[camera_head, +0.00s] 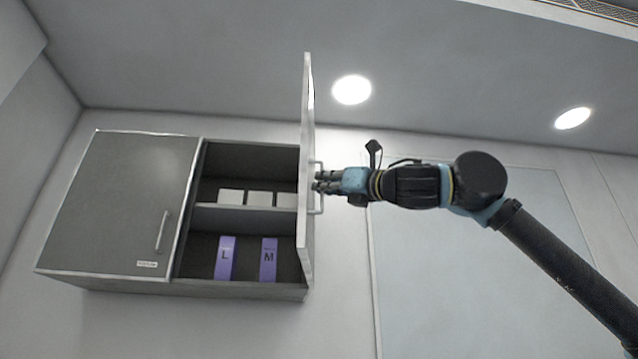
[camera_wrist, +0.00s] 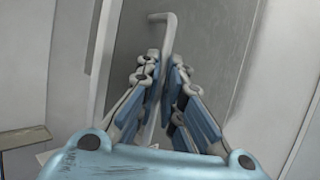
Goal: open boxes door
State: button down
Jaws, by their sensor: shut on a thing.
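A grey wall cabinet (camera_head: 180,288) hangs on the wall in the head view. Its right door (camera_head: 306,110) stands swung open, seen nearly edge-on, and also fills the middle of the wrist view (camera_wrist: 210,40). Its left door (camera_head: 125,190) is shut and has its own handle (camera_head: 162,230). My gripper (camera_head: 318,184) is at the right door's handle (camera_head: 317,208), on the outer side of the door. In the wrist view my gripper's fingers (camera_wrist: 163,85) are closed around this handle (camera_wrist: 165,28), whose bent upper end shows above them.
Inside the open side, white boxes (camera_head: 259,198) stand on the upper shelf. Purple boxes marked L (camera_head: 225,258) and M (camera_head: 268,260) stand below. Ceiling lights (camera_head: 352,89) are above. The wall right of the cabinet is clear apart from a large flat panel (camera_head: 470,290).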

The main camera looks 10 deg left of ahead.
jog(key=c, duration=2.1)
grip_release()
jog(key=shift+w, duration=0.1)
jog(key=o, duration=0.4)
jog(key=shift+w+f, duration=0.15)
jog(key=shift+w, duration=0.3)
jog(key=shift+s+d+f, duration=0.1)
jog(key=shift+v, duration=1.05)
